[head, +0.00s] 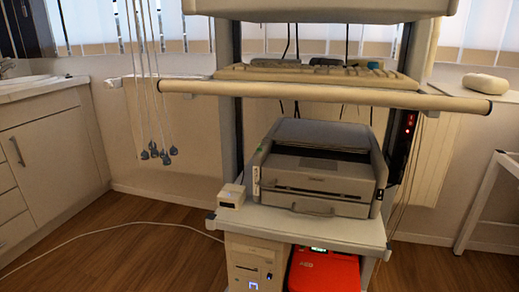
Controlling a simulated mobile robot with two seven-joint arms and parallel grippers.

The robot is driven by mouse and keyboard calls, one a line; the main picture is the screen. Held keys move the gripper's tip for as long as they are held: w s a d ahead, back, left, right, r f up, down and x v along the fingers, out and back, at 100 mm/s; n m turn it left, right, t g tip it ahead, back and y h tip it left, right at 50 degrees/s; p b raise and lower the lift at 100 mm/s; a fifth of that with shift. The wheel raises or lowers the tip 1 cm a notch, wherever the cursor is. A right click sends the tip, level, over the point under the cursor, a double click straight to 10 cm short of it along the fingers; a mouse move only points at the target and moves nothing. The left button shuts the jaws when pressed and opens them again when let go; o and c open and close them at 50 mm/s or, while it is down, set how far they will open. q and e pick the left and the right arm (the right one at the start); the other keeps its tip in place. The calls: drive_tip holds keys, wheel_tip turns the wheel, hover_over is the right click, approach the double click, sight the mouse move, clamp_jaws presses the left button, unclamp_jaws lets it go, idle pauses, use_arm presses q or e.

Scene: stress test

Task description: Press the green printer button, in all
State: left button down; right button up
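A grey and white printer (318,172) stands on the middle shelf (300,223) of a cart, with its front towards me. A tiny green spot (257,148) shows at the upper left of its front; it is too small to tell whether it is a button. A pale button-like mark (254,190) sits lower on the left edge. Neither of my grippers is in view, and nothing touches the printer.
A keyboard (315,74) lies on the shelf above, whose front bar (320,94) juts out over the printer. A small white box (232,195) stands left of the printer. A computer tower (254,264) and a red device (323,271) are below. Cords (155,85) hang at left.

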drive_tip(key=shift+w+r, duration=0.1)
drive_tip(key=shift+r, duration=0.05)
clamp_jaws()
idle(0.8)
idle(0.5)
